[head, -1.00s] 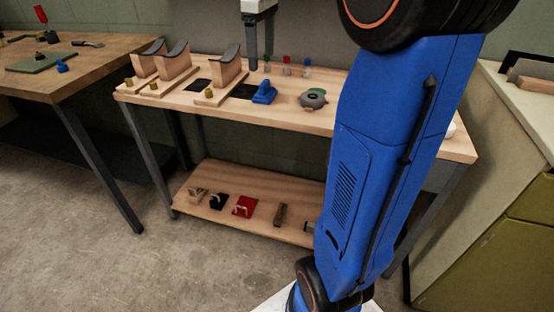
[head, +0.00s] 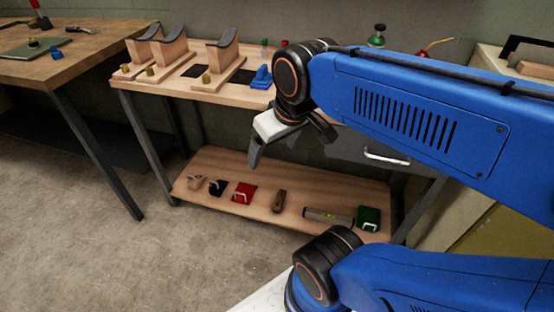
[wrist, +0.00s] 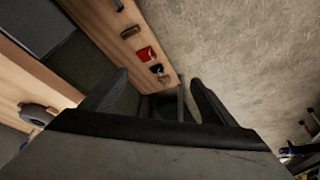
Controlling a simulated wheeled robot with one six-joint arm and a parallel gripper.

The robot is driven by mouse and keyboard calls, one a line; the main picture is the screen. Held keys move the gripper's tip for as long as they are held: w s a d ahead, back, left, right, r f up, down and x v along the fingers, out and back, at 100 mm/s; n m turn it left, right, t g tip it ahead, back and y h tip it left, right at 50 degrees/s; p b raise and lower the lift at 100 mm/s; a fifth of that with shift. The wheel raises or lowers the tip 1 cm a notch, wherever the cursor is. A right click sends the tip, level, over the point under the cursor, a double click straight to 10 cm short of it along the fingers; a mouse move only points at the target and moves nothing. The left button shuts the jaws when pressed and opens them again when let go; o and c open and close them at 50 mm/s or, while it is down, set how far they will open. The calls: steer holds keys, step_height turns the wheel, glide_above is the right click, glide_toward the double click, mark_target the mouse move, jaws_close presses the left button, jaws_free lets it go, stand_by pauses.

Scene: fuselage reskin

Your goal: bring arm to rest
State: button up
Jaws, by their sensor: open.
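My gripper (head: 288,148) is open and empty. In the head view it hangs at the end of my folded blue arm, in front of the workbench and above its lower shelf. Its white and dark fingers point downward. In the wrist view my gripper (wrist: 158,92) shows two dark fingers spread apart with nothing between them. The lower shelf and concrete floor lie beyond them.
The workbench (head: 236,97) carries wooden cradles (head: 222,58) and a blue tool (head: 262,77). Its lower shelf (head: 300,180) holds several items, including a red one (head: 243,193) and a green one (head: 369,217). Another table (head: 60,62) stands left. The floor (head: 90,250) at front left is clear.

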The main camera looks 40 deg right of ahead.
steer(key=shift+s+a+f+m, duration=0.2)
steer(key=shift+s+f+m, duration=0.1)
steer(key=shift+s+f, duration=0.7)
steer(key=shift+w, duration=0.15)
steer(key=shift+c, duration=0.4)
